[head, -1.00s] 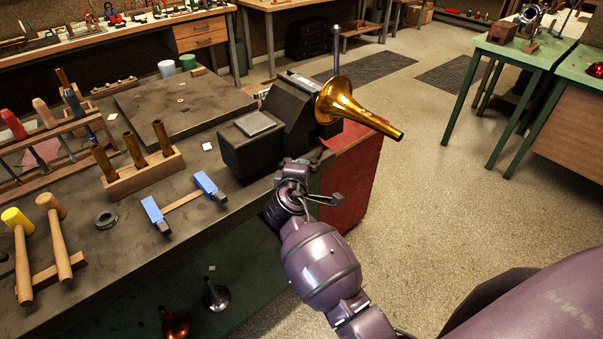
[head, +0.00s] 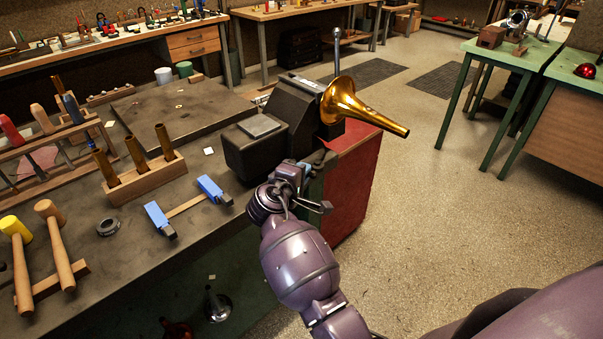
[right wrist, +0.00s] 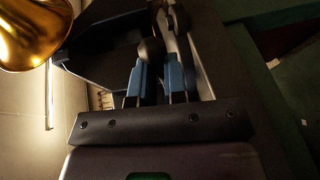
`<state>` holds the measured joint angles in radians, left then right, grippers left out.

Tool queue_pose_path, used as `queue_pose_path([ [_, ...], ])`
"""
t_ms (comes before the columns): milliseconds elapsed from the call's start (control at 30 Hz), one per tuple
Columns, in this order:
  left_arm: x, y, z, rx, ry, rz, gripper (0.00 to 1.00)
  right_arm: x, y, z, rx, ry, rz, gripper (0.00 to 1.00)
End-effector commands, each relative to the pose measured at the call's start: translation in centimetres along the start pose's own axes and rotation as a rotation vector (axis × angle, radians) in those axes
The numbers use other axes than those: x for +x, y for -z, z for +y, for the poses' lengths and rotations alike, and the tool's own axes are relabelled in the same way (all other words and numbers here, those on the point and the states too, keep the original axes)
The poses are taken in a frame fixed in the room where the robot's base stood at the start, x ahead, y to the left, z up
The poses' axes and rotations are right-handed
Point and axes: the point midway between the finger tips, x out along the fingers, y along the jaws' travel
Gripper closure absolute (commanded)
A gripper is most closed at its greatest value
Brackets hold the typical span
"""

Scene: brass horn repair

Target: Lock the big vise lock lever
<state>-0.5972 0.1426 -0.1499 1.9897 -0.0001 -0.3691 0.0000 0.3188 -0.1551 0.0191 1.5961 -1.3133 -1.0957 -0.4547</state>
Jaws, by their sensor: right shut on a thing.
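The big dark vise (head: 290,115) stands at the bench's right corner with a brass horn bell (head: 350,107) at its right side. My right gripper (head: 294,172) is low at the near side of the vise, below its front block. In the right wrist view its two blue-padded fingers (right wrist: 155,80) are closed around a dark, round-ended piece that looks like the lock lever (right wrist: 150,50). Most of that lever is hidden by the fingers and shadow, so its angle cannot be told. The horn bell also shows in the right wrist view (right wrist: 35,30). My left gripper is out of view.
A blue-ended clamp-like tool (head: 188,205) and a wooden rack with brass tubes (head: 145,178) lie on the bench left of the vise. Mallets (head: 55,245) are farther left. A red cabinet side (head: 350,190) is right of my gripper. The floor beyond is clear.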

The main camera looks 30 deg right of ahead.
Motion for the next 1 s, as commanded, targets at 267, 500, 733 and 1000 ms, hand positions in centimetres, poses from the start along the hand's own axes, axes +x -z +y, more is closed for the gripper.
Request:
queue_pose_path([
  [267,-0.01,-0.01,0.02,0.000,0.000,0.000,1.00,0.01,-0.06,-0.05,0.001,0.002,-0.005,1.00],
  [500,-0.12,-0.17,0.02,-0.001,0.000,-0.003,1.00,0.01,-0.05,-0.04,0.001,0.001,-0.004,0.77],
  [733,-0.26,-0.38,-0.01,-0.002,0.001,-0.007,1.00,0.00,-0.03,-0.01,0.001,0.001,-0.003,0.77],
  [1000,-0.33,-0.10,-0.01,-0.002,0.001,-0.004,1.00,0.17,-0.11,0.21,0.001,0.000,-0.002,0.77],
])
